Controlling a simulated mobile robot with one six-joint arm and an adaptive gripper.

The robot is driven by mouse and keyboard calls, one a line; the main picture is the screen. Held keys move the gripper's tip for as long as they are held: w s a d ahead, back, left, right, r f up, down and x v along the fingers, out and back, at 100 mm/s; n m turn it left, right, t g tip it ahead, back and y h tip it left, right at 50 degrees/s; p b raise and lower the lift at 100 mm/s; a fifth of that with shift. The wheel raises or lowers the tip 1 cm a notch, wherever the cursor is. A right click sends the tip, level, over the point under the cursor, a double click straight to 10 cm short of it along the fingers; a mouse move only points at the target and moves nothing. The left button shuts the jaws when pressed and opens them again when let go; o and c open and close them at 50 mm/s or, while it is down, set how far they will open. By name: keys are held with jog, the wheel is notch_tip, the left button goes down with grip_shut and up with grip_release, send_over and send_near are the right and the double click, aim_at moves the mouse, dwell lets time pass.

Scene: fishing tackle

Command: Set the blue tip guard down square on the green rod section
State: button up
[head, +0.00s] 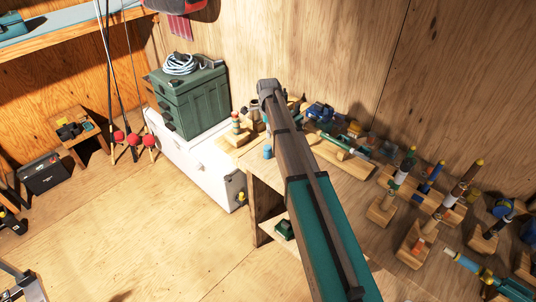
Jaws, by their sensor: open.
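A small blue cylinder (268,152), which looks like the blue tip guard, stands near the left front edge of the wooden workbench. A short upright stack (237,128) with greenish and orange bands stands to its left on a pale wooden base. I cannot tell whether its greenish part is the green rod section. A green rod-like piece (342,144) also lies across a wooden block to the right. My arm crosses the bench from the lower right, its far joint above the bench's left end. My gripper is not visible; it may be hidden behind the arm.
A green box (188,98) with coiled rope sits on a white chest (200,160) left of the bench. A blue reel (320,111) lies at the back. Several wooden stands with upright rod pieces crowd the bench's right side. The floor at left is mostly clear.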

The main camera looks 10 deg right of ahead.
aim_at(267, 146)
jog(key=shift+f+b, duration=2.85)
jog(key=shift+f, duration=0.25)
jog(key=shift+f, duration=0.15)
notch_tip(267, 146, down, 5)
jog(key=b, duration=0.5)
jog(key=shift+w+a, duration=0.1)
jog(key=shift+a, duration=0.05)
jog(key=c, duration=0.9)
